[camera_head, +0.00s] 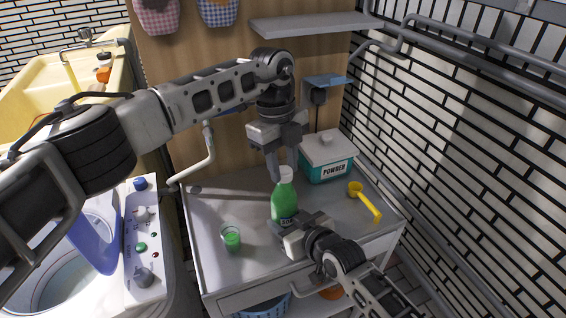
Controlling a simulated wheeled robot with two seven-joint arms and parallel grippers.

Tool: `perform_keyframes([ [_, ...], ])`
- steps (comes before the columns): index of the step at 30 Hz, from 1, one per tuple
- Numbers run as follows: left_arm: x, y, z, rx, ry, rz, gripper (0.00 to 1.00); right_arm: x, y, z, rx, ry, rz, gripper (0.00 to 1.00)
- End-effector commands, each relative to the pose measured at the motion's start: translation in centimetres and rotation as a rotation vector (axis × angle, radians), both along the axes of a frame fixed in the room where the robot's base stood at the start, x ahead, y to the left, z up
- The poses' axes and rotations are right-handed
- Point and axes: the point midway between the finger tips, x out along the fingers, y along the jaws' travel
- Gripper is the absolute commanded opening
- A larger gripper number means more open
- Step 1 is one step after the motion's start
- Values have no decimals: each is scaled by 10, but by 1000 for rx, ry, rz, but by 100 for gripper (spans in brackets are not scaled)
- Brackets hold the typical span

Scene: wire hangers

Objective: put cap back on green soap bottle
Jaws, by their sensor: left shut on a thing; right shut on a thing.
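The green soap bottle (285,201) stands upright on the grey cart top (210,205), with a white cap (286,174) at its neck. My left gripper (283,172) reaches down from above and is shut on the white cap. Whether the cap is seated on the neck or just touching it cannot be told. My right gripper (283,226) is low at the bottle's front and is shut on the bottle's lower part. It hides part of the bottle's base and label.
A teal and white powder box (327,158) stands behind right of the bottle. A yellow scoop (366,202) lies at the right. A small cup with green liquid (231,238) stands at the front left. A washing machine (146,240) is left, and a brick wall (470,150) right.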

Motion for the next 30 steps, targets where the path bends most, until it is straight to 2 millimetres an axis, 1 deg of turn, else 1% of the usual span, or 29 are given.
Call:
perform_keyframes([
  [1,1,-1,1,2,-1,-110,11,0,0,0,-2,0,0,0],
  [8,1,-3,0,3,0,-659,11,0,0,-1,-3,0,0,0],
  [14,0,-3,0,3,0,-1176,11,0,0,-1,-2,1,0,0],
  [20,0,-4,0,5,0,-1759,11,0,0,-1,-2,1,0,0],
  [30,-3,-3,-1,3,0,-2823,11,0,0,-1,-1,2,0,0],
])
